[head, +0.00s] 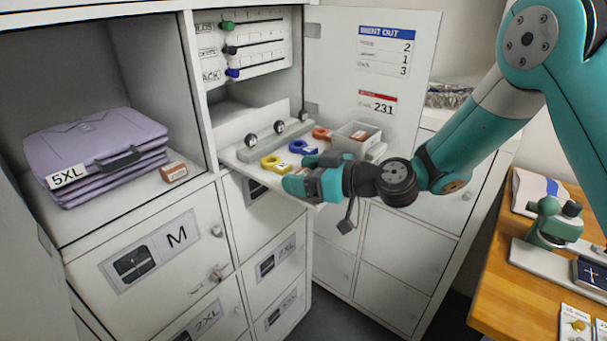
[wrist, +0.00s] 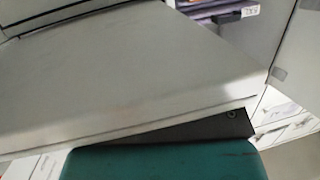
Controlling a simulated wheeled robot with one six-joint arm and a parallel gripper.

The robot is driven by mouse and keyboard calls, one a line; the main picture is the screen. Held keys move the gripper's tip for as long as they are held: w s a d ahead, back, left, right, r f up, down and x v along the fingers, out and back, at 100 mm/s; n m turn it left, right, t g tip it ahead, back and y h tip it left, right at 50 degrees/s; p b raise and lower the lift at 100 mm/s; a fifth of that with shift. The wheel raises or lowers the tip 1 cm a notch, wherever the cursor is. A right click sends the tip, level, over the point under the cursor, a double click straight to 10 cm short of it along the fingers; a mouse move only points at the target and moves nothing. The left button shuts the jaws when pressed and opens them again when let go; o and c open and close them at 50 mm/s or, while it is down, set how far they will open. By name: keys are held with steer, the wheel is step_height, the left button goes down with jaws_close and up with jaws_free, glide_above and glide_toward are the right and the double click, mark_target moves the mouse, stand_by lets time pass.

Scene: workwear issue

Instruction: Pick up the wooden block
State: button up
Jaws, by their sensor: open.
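A small brown block with a white label (head: 174,172), which looks like the wooden block, lies on the shelf of the open left compartment, just right of the purple folded stack. A similar small reddish-brown piece (head: 357,135) sits in the small white bin on the pull-out tray; I cannot tell what it is made of. My gripper (head: 294,184) is over the tray's front edge, right of the block and well apart from it. It is open and seems to hold nothing. The wrist view shows a teal part of my gripper (wrist: 165,162) below a pale flat surface, with no block visible.
The purple stack (head: 95,155) marked 5XL fills much of the left compartment. A divider (head: 200,95) stands between it and the tray (head: 243,156), which carries yellow, blue and orange rings. An open door (head: 375,75) stands behind. A wooden bench (head: 500,285) is at right.

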steer(key=c, duration=0.7)
steer(key=shift+r, duration=0.1)
